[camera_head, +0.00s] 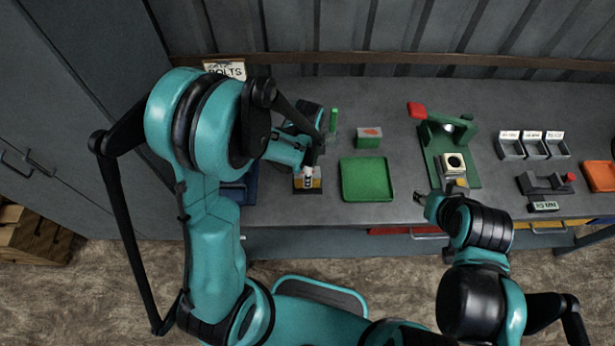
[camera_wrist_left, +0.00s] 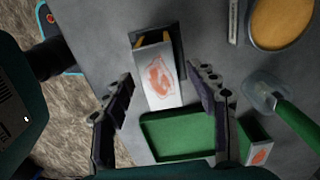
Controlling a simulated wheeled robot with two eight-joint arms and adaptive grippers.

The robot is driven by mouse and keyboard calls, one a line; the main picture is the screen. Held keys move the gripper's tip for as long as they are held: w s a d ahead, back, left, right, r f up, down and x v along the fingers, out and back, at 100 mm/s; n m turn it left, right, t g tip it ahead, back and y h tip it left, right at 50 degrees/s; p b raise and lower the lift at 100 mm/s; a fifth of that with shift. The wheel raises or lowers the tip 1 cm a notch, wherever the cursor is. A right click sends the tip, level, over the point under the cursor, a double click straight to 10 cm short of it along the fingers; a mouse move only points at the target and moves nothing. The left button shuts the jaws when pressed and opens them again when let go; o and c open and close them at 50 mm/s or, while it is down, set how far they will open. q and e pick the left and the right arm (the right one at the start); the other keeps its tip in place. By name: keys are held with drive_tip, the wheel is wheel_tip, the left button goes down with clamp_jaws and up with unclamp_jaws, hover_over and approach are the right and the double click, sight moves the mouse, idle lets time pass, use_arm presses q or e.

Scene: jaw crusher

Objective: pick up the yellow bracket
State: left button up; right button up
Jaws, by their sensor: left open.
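A small box (camera_head: 308,190) with dark and yellow parts stands at the bench's front edge, below my left gripper (camera_head: 312,160) in the head view. In the left wrist view a white-faced box (camera_wrist_left: 163,85) with a red drawing lies between the fingers of my left gripper (camera_wrist_left: 160,75). Yellow and black show at its top end. I cannot tell whether this yellow is the bracket. The left gripper is open, with a finger on each side and gaps to the box. My right gripper (camera_head: 421,198) is at the bench's front edge, too small to tell its jaws.
A green tray (camera_head: 367,196) lies right of the box, with a green box (camera_head: 368,143) behind it. A green fixture (camera_head: 463,133) holding a pale block (camera_head: 454,164) stands farther right. A green-handled scoop (camera_wrist_left: 292,120) and an orange round dish (camera_wrist_left: 282,22) show in the left wrist view.

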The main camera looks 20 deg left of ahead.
use_arm(q)
clamp_jaws()
drive_tip(key=shift+r, duration=0.15)
